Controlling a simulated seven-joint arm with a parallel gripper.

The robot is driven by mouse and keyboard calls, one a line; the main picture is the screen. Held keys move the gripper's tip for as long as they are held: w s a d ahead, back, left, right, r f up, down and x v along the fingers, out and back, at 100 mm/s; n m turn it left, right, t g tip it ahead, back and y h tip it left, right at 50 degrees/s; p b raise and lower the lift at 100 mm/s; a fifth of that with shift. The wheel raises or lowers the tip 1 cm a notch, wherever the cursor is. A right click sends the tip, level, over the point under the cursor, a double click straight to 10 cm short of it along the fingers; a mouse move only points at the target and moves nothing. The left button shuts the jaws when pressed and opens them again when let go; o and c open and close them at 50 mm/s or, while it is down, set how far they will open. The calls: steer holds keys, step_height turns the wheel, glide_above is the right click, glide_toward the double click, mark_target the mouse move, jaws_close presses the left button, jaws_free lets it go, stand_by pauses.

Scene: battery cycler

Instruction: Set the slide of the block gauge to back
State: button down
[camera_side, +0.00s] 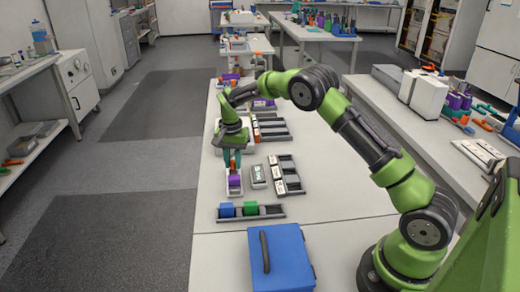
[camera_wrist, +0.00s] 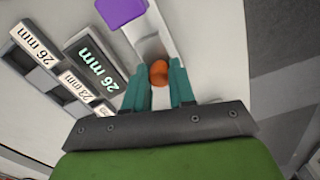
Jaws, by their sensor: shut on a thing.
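The block gauge is a pale narrow channel (camera_wrist: 165,28) in the wrist view, and it also shows in the side view (camera_side: 236,192). A purple block (camera_wrist: 121,12) sits at it, seen in the side view too (camera_side: 235,181). The slide's orange knob (camera_wrist: 158,73) is between the teal fingers of my gripper (camera_wrist: 158,82), which is shut on it. In the side view my gripper (camera_side: 232,158) points down at the far end of the gauge. The rest of the slide is partly hidden by the fingers.
A dark display (camera_wrist: 94,64) beside the gauge reads 26 mm. Next to it is a grey tray (camera_side: 293,186) with labels such as 26 mm and 23 mm. A rack with blue and green blocks (camera_side: 250,210) and a blue case (camera_side: 290,255) lie nearer the camera. More trays stand behind.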

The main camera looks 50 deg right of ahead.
steer(key=c, duration=0.9)
jaws_free()
steer(key=shift+w+d, duration=0.2)
steer(key=shift+c, duration=0.2)
step_height(320, 180, up, 17)
steer(key=s+a+r+n+t, duration=0.1)
steer(key=s+a+n+t, duration=0.1)
steer(key=s, duration=0.8)
steer(key=s+a+r+n+t+y, duration=0.1)
steer(key=s+a+n+t, duration=0.2)
steer(key=s, duration=0.7)
steer(key=s+a+r+n+t, duration=0.2)
steer(key=s+a, duration=0.3)
steer(key=s, duration=0.6)
steer(key=shift+a+n+y, duration=0.2)
steer(key=shift+n+y, duration=0.2)
steer(key=shift+n, duration=0.1)
